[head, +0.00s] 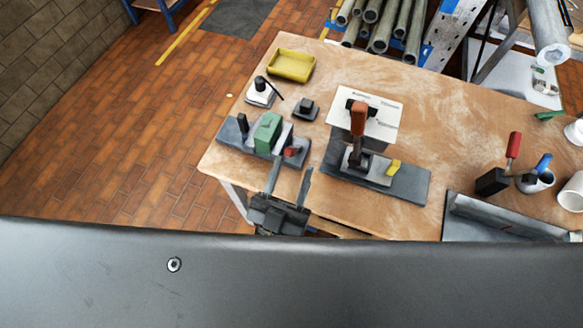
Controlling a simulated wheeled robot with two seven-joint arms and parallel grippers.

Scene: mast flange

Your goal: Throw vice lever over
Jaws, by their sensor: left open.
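On the wooden table, a grey base plate (405,185) carries an upright orange-brown lever (358,118) with a dark linkage at its foot and a small yellow piece beside it. To its left, a vice-like fixture (232,134) has a green block (268,132), a pale jaw, a small red part (291,152) and an upright black knob (243,123). I cannot tell for sure which of these handles is the vice lever. My left gripper (291,174) is open and empty at the table's front edge, just in front of the fixture. My right gripper is not in view.
A yellow tray (290,66), a small black-handled tool (261,94) and a dark block (306,110) stand behind the fixture. A white printed sheet (384,112) lies behind the orange-brown lever. A red-handled tool (513,146), cups and a grey channel (500,225) are at right.

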